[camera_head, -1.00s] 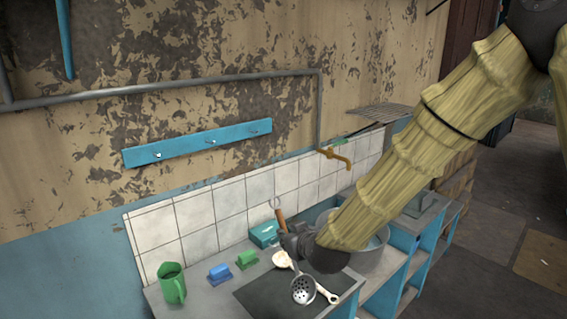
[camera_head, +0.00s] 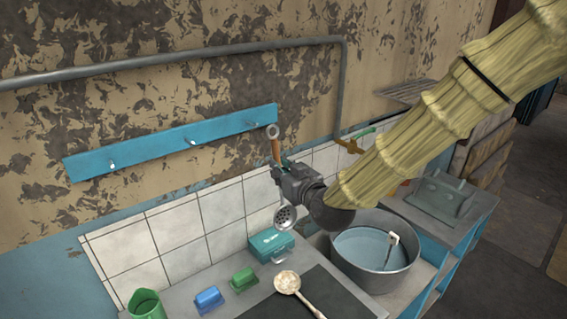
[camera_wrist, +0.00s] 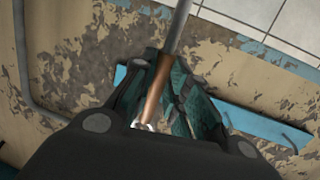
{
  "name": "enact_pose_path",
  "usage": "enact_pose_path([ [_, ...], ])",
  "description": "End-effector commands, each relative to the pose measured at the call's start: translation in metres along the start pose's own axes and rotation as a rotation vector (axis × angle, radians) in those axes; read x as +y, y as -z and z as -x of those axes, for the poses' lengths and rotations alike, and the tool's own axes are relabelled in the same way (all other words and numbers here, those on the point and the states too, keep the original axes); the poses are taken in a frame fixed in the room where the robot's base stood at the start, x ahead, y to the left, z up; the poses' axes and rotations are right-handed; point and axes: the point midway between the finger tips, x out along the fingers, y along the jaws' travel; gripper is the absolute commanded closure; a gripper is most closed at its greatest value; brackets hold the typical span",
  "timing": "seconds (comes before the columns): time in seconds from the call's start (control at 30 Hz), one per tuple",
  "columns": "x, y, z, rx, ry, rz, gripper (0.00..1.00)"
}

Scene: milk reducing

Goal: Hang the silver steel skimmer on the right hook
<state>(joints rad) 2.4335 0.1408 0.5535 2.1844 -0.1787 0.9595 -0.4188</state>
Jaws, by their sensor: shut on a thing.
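My gripper (camera_head: 281,169) is shut on the silver steel skimmer's brown handle and holds it roughly upright in the air. The skimmer's perforated bowl (camera_head: 285,217) hangs below the gripper and its ring end points up, close to the right end of the blue hook rail (camera_head: 150,146). The right hook (camera_head: 252,124) is small and faint, just left of the ring; the gap in depth is hard to tell. In the wrist view, the skimmer (camera_wrist: 153,98) runs between the dark green finger pads, with the rail (camera_wrist: 268,127) behind.
Below are a teal box (camera_head: 271,244), green (camera_head: 243,279) and blue (camera_head: 208,299) blocks, a green mug (camera_head: 146,305) and a pale ladle (camera_head: 288,283) on the counter. A large pot (camera_head: 376,280) with liquid stands right. A pipe (camera_head: 170,61) runs above the rail.

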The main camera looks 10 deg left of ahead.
Motion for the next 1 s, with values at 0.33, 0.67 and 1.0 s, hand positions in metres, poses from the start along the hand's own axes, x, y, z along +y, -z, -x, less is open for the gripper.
enact_pose_path([
  [0.33,-0.002,0.002,-0.013,0.001,-0.001,0.0,1.0],
  [0.67,-0.006,0.003,-0.028,0.0,0.002,0.001,1.0],
  [1.0,-0.009,0.004,-0.043,0.0,0.002,0.0,1.0],
])
